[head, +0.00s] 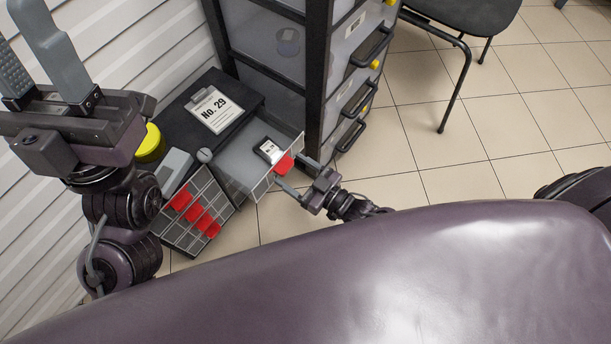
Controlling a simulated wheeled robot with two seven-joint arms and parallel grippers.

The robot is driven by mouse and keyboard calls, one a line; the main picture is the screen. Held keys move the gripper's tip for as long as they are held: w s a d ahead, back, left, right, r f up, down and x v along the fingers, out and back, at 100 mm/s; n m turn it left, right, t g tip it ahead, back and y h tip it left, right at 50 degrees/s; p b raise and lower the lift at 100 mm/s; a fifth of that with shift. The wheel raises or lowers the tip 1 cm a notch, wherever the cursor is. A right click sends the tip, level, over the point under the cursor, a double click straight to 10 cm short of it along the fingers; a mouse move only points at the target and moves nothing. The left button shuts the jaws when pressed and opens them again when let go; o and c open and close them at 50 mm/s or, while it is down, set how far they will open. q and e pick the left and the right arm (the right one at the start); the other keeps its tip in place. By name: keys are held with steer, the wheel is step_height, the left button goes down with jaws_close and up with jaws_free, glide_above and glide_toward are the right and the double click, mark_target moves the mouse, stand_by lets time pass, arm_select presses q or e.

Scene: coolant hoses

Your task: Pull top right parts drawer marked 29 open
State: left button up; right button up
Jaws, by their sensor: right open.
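The parts cabinet (196,146) stands by the wall with its front of small clear drawers and red pulls facing me. The top right drawer (238,178) is pulled well out of it. A small dark item with a white label (268,151) lies inside near the drawer's front; its print is too small to read surely. The drawer's red pull (284,164) is at the front. My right gripper (291,174) is open, its fingertips close around or beside this pull; contact is unclear. My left gripper (15,28) is open and empty at the upper left, fingers pointing up.
A tall dark rack with grey drawers (318,75) stands close behind the open drawer. A black chair (468,18) is at the back.

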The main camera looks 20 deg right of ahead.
arm_select(q)
steer(key=w+d+f+n+g+y+p, duration=0.1)
steer(key=w+d+f+n+g+y, duration=0.1)
steer(key=w+f+y, duration=0.3)
steer(key=shift+w+d+f+n+g+y, duration=0.35)
steer(key=shift+w+d+g, duration=0.35)
steer(key=shift+w, duration=0.45)
arm_select(e)
steer(key=v, duration=0.6)
arm_select(q)
steer(key=shift+a, duration=0.1)
